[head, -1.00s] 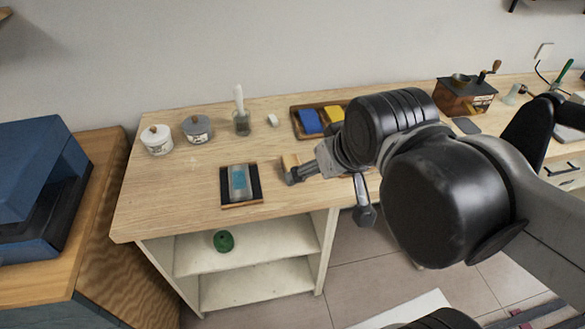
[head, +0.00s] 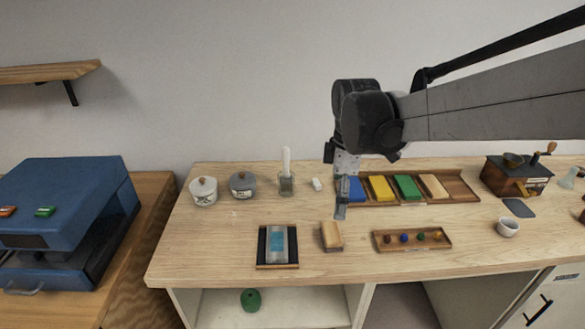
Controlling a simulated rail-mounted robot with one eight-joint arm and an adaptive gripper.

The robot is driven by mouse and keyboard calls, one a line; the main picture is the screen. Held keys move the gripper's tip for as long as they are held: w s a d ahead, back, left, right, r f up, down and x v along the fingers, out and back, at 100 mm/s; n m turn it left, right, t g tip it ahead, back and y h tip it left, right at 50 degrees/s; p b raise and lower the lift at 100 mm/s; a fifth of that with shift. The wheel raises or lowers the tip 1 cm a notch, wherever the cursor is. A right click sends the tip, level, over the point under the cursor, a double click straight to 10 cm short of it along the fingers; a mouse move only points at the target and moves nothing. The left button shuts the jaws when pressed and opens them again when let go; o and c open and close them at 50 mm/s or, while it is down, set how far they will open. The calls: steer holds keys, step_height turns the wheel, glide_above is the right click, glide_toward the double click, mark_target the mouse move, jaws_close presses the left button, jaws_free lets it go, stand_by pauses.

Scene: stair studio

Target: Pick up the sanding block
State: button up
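A small tan wooden block with a darker lower part, which looks like the sanding block (head: 332,237), rests on the light wooden bench in the head view. It lies between a dark framed tray and a small tray of coloured balls. My gripper (head: 341,214) points down, with its tips just behind and above the block in the picture. A gap shows between the tips and the block, and nothing shows held. The fingers are seen edge-on and overlap, so their opening is hidden.
The framed tray (head: 262,263) lies left of the block, and the ball tray (head: 412,247) lies right. A long tray (head: 455,186) with coloured blocks is behind my gripper. Two lidded jars (head: 203,191) and a brush in a pot (head: 286,182) stand back left. The front bench strip is clear.

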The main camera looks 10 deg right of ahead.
steer(key=w+f+n+g, duration=0.1)
steer(key=w+f+n, duration=0.1)
steer(key=w, duration=0.1)
glide_above(332, 232)
steer(key=shift+n, duration=0.3)
steer(key=f, duration=0.8)
steer(key=shift+w+f, duration=0.25)
steer(key=shift+w, duration=0.05)
steer(key=shift+s+f, duration=0.15)
steer(key=shift+f, duration=2.65)
steer(key=c, duration=1.3)
